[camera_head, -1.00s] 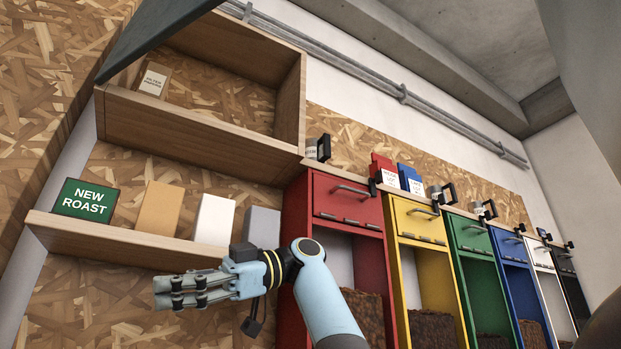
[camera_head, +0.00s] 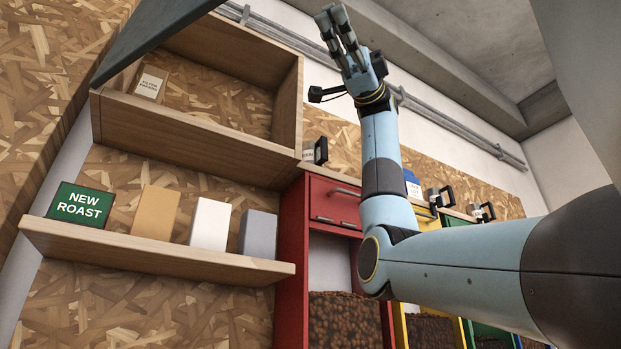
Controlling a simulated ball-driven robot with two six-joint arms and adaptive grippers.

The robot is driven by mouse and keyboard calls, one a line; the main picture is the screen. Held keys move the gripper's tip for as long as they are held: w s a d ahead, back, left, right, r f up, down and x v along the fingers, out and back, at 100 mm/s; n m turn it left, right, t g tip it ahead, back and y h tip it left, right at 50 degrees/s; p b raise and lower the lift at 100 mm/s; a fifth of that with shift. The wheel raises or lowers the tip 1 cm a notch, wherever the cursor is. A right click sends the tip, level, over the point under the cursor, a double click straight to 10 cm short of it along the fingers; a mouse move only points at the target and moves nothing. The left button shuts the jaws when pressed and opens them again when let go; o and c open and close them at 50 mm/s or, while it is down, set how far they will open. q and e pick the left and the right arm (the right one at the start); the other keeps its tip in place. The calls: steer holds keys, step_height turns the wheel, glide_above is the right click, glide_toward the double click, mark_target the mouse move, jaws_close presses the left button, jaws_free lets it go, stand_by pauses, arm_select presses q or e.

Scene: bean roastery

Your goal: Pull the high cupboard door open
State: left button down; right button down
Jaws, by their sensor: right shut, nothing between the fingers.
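The high cupboard (camera_head: 190,136) is a wooden box on the wall at upper left, and its inside is in plain view. Its dark grey door (camera_head: 150,38) stands swung out at the top left, partly cut off by the picture's top edge. A filter papers box (camera_head: 150,84) stands inside at the left. My right gripper (camera_head: 331,20) is raised to the right of the cupboard, near the top of the picture, fingers pointing up. It is shut and empty, apart from the door and the cupboard. My left gripper is not in view.
Below the cupboard a wooden shelf (camera_head: 150,254) holds a green New Roast sign (camera_head: 80,205) and several plain packets. A red bean dispenser (camera_head: 293,250) and others stand to the right, partly hidden by my right arm. A pipe (camera_head: 428,113) runs along the upper wall.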

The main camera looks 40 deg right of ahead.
steer(key=p+x, duration=0.1)
steer(key=x, duration=0.6)
steer(key=shift+s+a+p, duration=0.15)
steer(key=shift+a+p, duration=0.15)
steer(key=shift+p, duration=0.1)
steer(key=shift+f, duration=0.1)
